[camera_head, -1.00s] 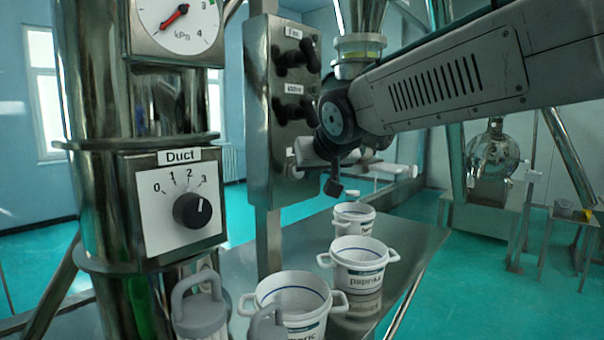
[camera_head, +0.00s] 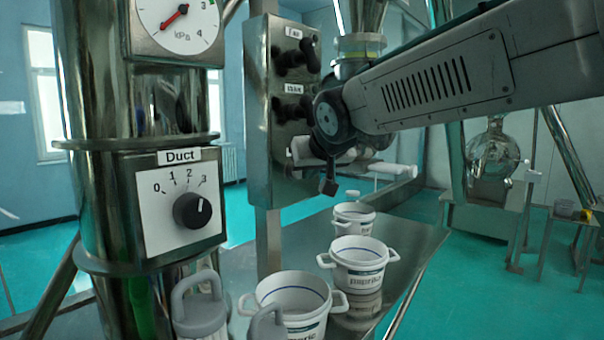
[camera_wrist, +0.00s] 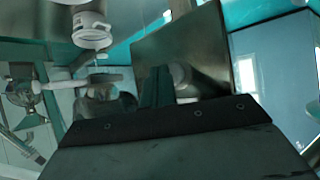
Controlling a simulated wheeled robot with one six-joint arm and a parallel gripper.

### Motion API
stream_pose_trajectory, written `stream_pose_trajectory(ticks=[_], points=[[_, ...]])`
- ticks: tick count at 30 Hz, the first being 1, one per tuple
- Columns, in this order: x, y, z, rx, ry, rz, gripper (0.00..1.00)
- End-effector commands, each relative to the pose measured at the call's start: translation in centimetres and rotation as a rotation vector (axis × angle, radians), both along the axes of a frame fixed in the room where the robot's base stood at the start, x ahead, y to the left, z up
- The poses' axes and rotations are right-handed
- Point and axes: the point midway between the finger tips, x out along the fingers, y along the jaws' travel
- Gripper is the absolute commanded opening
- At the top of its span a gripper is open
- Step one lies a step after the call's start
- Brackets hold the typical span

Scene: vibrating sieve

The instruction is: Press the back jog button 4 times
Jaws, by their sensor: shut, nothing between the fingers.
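A steel control box (camera_head: 258,150) stands on a post at centre, with dark knobs and small labels on its right-hand face. The upper knobs (camera_head: 300,55) and the lower knobs (camera_head: 296,108) show beside my wrist. The label print is too small to read, and I cannot pick out the back jog button. My arm reaches in from the right, and its wrist end is close in front of the box's lower part. My gripper (camera_wrist: 160,128) is a dark shape across the bottom of the wrist view, shut and empty. Whether it touches the box is hidden.
White pots (camera_head: 360,262) stand on the steel table (camera_head: 405,240) below my arm. A grey-handled container (camera_head: 200,310) is at the front. A steel column with a Duct dial (camera_head: 192,210) and a gauge (camera_head: 180,18) stands at left.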

Motion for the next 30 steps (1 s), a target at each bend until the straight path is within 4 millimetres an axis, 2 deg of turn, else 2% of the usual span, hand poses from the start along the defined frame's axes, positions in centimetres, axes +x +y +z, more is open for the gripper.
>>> stream_pose_trajectory(ticks=[30], points=[[0.56,0.73,0.02,0.001,0.000,-0.001,0.00]])
